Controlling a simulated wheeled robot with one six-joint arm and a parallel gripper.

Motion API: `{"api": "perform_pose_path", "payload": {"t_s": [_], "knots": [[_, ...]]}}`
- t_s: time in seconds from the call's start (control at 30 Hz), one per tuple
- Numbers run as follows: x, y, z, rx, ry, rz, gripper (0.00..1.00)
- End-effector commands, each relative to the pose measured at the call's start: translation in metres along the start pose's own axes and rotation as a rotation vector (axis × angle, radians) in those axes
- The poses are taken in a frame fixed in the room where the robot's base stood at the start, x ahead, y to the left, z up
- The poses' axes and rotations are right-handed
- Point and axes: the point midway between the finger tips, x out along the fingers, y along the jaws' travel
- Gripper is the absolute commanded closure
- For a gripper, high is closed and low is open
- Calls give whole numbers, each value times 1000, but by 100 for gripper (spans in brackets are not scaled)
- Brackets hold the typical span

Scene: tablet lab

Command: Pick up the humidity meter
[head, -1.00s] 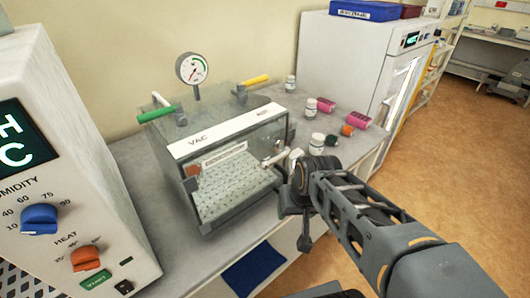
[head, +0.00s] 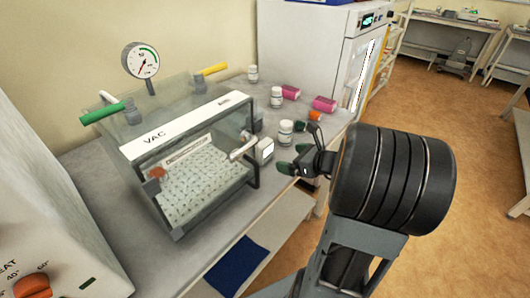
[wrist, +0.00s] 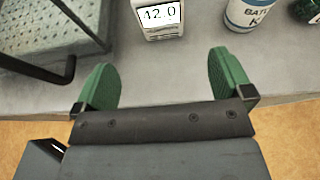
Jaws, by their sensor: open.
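The humidity meter is most likely the small white device with a screen (head: 264,151) standing on the bench at the right front corner of the vacuum chamber. In the wrist view the white meter (wrist: 159,19) reads 42.0, and its top is cut off by the frame edge. My gripper (head: 292,158) is open and empty, just right of the meter. In the wrist view my gripper (wrist: 163,72) has its green fingers spread at the bench edge, with the meter ahead of the gap between them and not touching.
The vacuum chamber (head: 195,106) with its perforated shelf (wrist: 40,35) is left of the meter. A white labelled bottle (head: 286,134) stands close behind; it also shows in the wrist view (wrist: 248,13). Pink containers (head: 324,104), an orange item (head: 315,116) and further bottles are farther back.

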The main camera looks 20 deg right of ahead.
Motion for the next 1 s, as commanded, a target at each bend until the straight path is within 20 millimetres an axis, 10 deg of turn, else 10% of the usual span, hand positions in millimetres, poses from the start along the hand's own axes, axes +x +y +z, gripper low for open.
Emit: {"api": "perform_pose_path", "payload": {"t_s": [1.0], "knots": [[122,-2,7,13,-5,-5,2]]}}
